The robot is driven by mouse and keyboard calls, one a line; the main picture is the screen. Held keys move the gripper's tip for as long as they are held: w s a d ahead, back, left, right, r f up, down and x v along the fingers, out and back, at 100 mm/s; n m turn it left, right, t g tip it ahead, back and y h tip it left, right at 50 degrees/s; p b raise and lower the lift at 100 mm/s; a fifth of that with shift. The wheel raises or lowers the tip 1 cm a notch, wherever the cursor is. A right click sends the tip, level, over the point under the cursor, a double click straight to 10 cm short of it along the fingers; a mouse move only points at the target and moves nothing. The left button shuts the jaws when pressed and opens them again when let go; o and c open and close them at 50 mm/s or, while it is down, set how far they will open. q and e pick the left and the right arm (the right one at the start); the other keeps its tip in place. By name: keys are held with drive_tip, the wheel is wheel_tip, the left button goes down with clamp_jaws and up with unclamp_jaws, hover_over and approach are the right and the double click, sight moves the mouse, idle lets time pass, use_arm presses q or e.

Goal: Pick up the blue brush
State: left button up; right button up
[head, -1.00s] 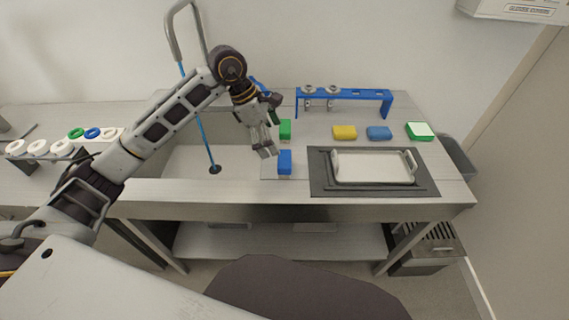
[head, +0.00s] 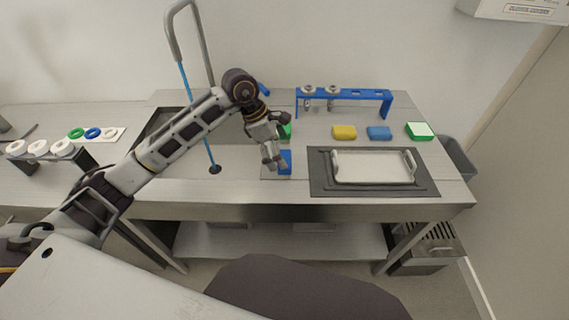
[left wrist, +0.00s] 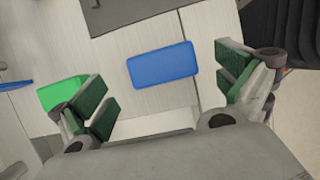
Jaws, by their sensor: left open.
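The blue brush (head: 286,158) stands on the table just right of the sink, near the front edge, partly hidden by my left gripper. In the left wrist view the blue brush (left wrist: 162,65) shows as a blue block between and beyond the fingertips, touching neither. My left gripper (head: 272,163) is open and empty, close beside the brush on its left side; its green finger pads (left wrist: 168,90) are spread wide in the left wrist view. My right gripper is not in view.
A green brush (head: 287,131) stands just behind the blue one and shows near the left finger (left wrist: 62,92). A white tray on a dark mat (head: 319,184) lies to the right. Yellow (head: 344,132) and blue (head: 379,133) sponges lie behind it. A blue rack (head: 345,95) stands at the back.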

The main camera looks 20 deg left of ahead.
use_arm(q)
drive_tip(key=shift+x, duration=1.75)
drive_tip(key=shift+s+d+f, duration=0.1)
drive_tip(key=shift+s+f, duration=0.05)
drive_tip(key=shift+f, duration=0.35)
drive_tip(key=shift+d, duration=0.1)
drive_tip(key=c, duration=1.1)
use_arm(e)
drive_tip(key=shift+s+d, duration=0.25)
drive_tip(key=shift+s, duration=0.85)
